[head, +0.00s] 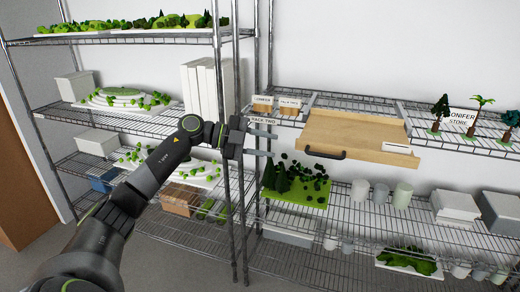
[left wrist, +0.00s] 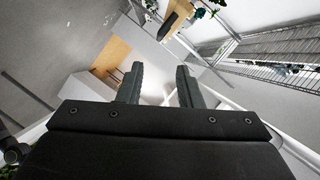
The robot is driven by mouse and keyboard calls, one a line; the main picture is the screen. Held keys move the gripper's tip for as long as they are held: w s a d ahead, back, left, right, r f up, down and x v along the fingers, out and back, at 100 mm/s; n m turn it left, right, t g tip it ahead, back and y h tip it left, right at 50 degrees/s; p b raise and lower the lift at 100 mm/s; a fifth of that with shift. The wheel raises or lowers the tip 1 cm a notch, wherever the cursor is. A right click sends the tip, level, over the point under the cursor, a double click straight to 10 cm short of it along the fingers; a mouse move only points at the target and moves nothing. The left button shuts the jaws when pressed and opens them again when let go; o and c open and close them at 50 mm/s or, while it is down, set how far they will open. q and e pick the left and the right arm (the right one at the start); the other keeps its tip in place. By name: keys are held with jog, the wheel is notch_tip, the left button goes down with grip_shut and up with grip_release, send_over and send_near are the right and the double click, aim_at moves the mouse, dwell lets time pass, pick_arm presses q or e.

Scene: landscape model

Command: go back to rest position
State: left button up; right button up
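My left arm reaches in from the lower left of the head view. My left gripper (head: 268,143) is in front of the rack post, close to the left side of the wooden drawer in the picture. Its two fingers are apart and nothing shows between them. In the left wrist view the gripper (left wrist: 160,84) also shows a clear gap between its fingers. My right arm and gripper are in neither view.
The wooden drawer (head: 350,128) with a black handle sticks out from the right rack. A green tree board (head: 297,184) sits below it. Small model trees (head: 477,115) stand at the right. Left shelves (head: 150,108) hold landscape pieces and boxes.

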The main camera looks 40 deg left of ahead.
pick_arm(q)
jog(key=shift+s+a+r, duration=0.2)
jog(key=shift+s+a, duration=0.2)
jog(key=shift+a, duration=0.15)
